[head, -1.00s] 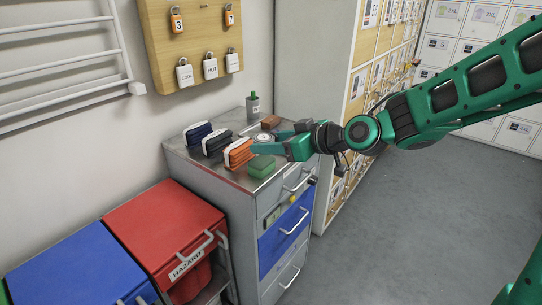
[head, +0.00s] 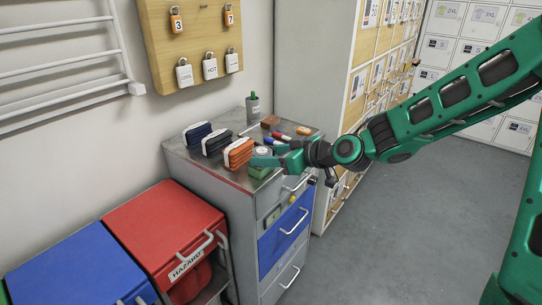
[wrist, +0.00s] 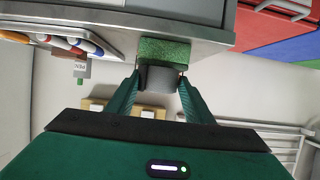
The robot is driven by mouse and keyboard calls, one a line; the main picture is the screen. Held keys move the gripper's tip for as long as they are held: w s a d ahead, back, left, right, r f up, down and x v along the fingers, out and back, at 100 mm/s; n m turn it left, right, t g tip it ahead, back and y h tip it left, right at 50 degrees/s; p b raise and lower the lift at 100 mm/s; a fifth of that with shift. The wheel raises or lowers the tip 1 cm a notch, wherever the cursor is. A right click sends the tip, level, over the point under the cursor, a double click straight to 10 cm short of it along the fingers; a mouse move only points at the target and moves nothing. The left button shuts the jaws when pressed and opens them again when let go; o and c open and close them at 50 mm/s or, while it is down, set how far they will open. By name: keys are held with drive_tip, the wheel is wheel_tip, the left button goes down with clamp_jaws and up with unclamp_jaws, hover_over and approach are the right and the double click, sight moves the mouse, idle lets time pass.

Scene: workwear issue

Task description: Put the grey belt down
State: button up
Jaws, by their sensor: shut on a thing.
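The grey belt (wrist: 162,79) is a rolled grey coil between my fingertips in the wrist view. Its pale round top (head: 263,151) shows in the head view. My gripper (head: 266,157) is shut on it, over the front part of the steel cabinet top (head: 222,177). A green block (head: 258,172) sits just below the coil; it also shows right beside the coil in the wrist view (wrist: 176,50). I cannot tell whether the coil touches the block. My near finger hides part of the coil and block.
Blue (head: 197,133), black (head: 216,143) and orange (head: 238,153) banded bundles stand left of my gripper. A red hazard bin (head: 160,222) stands left of the cabinet.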

drive_tip(key=o, duration=1.1)
drive_tip(key=v, duration=1.2)
